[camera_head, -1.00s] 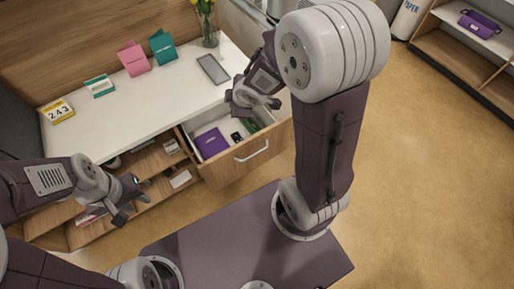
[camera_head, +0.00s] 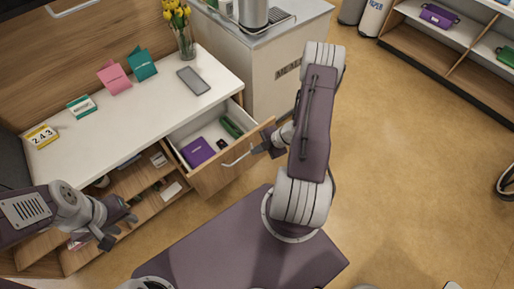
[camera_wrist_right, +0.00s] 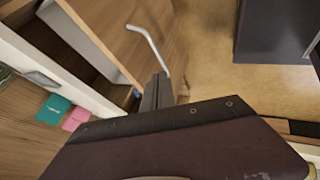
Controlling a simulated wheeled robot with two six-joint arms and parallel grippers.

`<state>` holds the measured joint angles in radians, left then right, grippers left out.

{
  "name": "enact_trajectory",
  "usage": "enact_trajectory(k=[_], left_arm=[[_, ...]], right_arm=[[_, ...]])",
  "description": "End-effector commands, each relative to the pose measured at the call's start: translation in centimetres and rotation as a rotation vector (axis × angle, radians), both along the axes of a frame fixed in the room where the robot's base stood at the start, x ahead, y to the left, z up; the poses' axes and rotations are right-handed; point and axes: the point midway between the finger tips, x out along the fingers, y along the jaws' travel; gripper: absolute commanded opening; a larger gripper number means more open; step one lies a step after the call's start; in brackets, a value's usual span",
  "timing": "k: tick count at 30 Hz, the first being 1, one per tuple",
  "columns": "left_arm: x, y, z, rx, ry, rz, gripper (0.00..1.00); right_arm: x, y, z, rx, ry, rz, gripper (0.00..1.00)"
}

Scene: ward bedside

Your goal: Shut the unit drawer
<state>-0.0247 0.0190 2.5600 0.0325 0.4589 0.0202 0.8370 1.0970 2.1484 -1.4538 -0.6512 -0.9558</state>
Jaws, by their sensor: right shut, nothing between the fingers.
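The unit drawer (camera_head: 222,174) stands open below the white top, with a wooden front and a pale bar handle (camera_head: 238,157). Inside it lie a purple box (camera_head: 198,152), a green item (camera_head: 231,127) and a small dark item. My right gripper (camera_head: 258,150) is at the outer side of the drawer front, by the right end of the handle; its fingertips are partly hidden. In the right wrist view the gripper (camera_wrist_right: 157,92) is shut and empty, close to the drawer front and handle (camera_wrist_right: 150,45). My left gripper (camera_head: 118,222) hangs in front of the open shelves, its fingers apart.
The white unit top (camera_head: 130,110) holds a grey phone-like slab (camera_head: 193,81), cards, a calendar (camera_head: 42,136) and a vase of yellow tulips (camera_head: 184,35). A counter cabinet (camera_head: 280,70) stands right of the unit. Open floor lies to the right.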

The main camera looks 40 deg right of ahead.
Motion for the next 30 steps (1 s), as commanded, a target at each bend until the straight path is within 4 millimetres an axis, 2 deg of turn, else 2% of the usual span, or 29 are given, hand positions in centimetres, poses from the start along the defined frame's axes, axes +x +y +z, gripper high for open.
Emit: enact_trajectory(k=[1,8,12,16,30], left_arm=[[0.0,0.0,-0.3,0.0,0.0,0.0,0.36],[0.0,0.0,-0.7,0.0,0.0,0.0,0.36],[0.0,0.0,0.1,0.0,0.0,0.0,0.36],[0.0,0.0,0.2,0.0,0.0,0.0,0.36],[0.0,0.0,0.2,0.0,0.0,0.0,0.36]], right_arm=[[0.4,0.6,-1.1,0.002,0.002,0.003,0.0],[2.6,2.6,-4.9,0.0,0.001,0.005,0.0],[5.0,2.6,-4.4,-0.002,-0.003,0.003,0.0],[6.2,2.6,-4.4,-0.002,-0.001,0.002,0.0],[6.5,2.7,-4.5,-0.001,0.0,0.0,0.0]])
